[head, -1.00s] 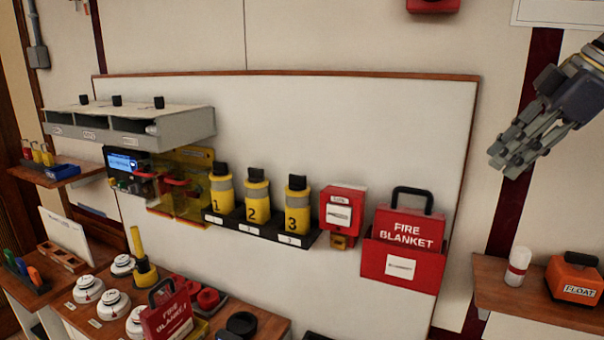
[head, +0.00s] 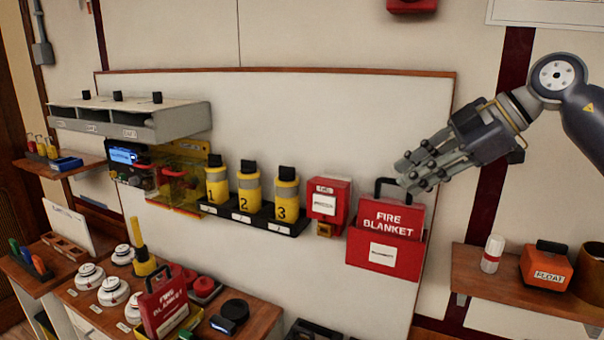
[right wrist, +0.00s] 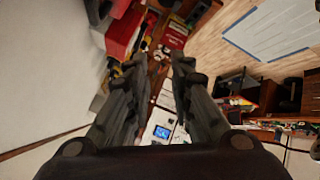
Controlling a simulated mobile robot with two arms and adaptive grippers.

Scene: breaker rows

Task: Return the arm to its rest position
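My right gripper (head: 410,174) is in the air at the right of the head view, with its arm coming in from the right edge. Its fingers point left and overlap the top right of the red fire blanket case (head: 388,252) in the picture; I cannot tell the gap in depth. In the right wrist view my right gripper (right wrist: 160,74) has its two fingers apart, with nothing held between them. My left gripper is in neither view.
A white wall board (head: 300,110) carries yellow numbered canisters (head: 248,190), a red call box (head: 328,205) and a grey shelf unit (head: 130,118). A wooden shelf at right (head: 500,287) holds an orange box (head: 547,268). A workbench (head: 262,312) with detectors stands lower left.

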